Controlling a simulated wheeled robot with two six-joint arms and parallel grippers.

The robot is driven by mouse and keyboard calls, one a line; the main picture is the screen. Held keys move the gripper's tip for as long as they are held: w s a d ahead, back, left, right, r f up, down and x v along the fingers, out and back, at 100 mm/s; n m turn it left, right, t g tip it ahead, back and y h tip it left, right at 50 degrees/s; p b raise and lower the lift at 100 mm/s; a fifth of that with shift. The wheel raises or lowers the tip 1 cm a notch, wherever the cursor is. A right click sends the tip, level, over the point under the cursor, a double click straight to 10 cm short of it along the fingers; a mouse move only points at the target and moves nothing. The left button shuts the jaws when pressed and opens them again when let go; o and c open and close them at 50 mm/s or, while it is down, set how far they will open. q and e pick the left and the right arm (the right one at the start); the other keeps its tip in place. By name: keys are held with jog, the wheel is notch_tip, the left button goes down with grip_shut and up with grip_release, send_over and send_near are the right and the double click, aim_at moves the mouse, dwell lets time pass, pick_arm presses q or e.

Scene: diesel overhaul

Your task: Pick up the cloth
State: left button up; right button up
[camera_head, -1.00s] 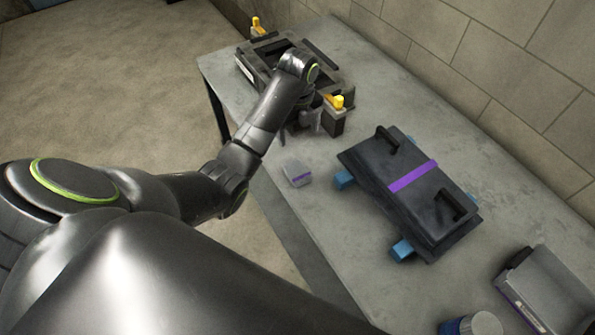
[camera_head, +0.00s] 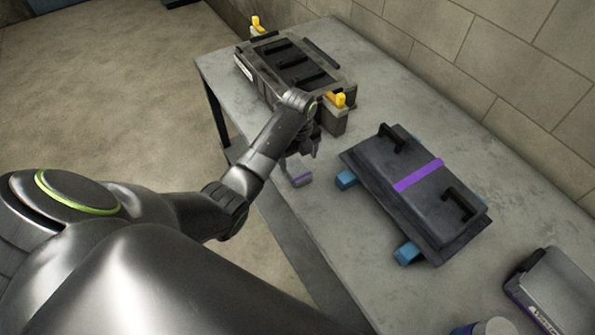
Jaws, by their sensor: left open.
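The cloth (camera_head: 301,180) is a small grey folded piece with a purple band. It lies on the table near the table's front edge, partly hidden by my left gripper. My left gripper (camera_head: 302,157) is open and points down just above and behind the cloth, with its fingers close to it. I cannot tell whether the fingers touch the cloth. My right gripper is not in view.
A dark engine block with yellow-topped posts (camera_head: 340,99) stands behind my left gripper. A black cover (camera_head: 420,205) with two handles and a purple strip rests on blue blocks (camera_head: 346,180) to the right. A grey bin (camera_head: 560,290) and a blue-sided can (camera_head: 490,327) are at lower right.

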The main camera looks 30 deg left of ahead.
aim_at(298, 170)
pick_arm(q)
jog(key=shift+s+f+p, duration=0.15)
jog(key=shift+f+p, duration=0.45)
jog(key=shift+f, duration=1.95)
jog(key=c, duration=1.1)
